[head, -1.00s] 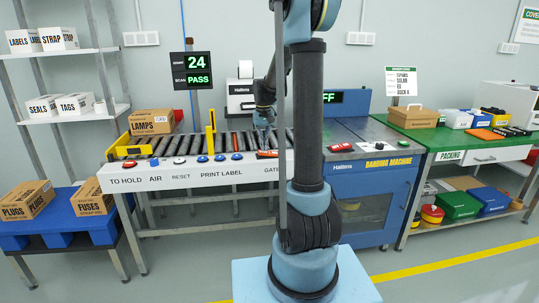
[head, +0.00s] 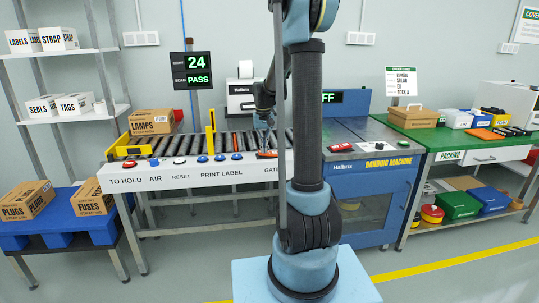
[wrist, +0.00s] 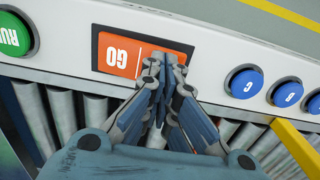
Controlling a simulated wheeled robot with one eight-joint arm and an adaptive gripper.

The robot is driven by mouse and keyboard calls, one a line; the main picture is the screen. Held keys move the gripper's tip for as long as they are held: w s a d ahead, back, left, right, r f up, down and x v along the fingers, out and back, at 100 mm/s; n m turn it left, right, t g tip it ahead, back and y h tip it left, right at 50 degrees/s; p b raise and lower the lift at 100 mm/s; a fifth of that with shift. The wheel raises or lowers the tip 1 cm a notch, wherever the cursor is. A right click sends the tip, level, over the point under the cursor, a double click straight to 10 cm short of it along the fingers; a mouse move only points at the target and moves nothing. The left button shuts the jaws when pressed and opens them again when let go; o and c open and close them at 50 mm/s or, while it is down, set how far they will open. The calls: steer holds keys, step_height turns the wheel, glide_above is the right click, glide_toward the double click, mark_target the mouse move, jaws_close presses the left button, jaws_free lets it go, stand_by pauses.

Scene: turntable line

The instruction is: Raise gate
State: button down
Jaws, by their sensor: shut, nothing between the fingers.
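An orange rocker switch (wrist: 125,55) marked GO is set in the white front rail, upside down in the wrist view. In the head view the orange switch (head: 262,155) sits above the lettering GATE (head: 271,168), which my arm partly covers. My gripper (wrist: 168,62) is shut and empty, its tips at the switch's unmarked end. They look on or just above it; contact cannot be told. In the head view my gripper (head: 267,148) points down at the rail, partly behind my arm. A yellow upright (head: 211,128) stands at the rollers; I cannot tell whether it is the gate.
A green RUN button (wrist: 12,34) is on one side of the switch and blue buttons (wrist: 246,83) are on the other. A yellow bar (wrist: 297,147) crosses near the rollers. A LAMPS box (head: 152,122) stands at the conveyor's left. The display (head: 192,70) reads 24 and PASS.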

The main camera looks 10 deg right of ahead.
steer(key=shift+f, duration=0.35)
stand_by(0.3)
steer(key=shift+r, duration=3.5)
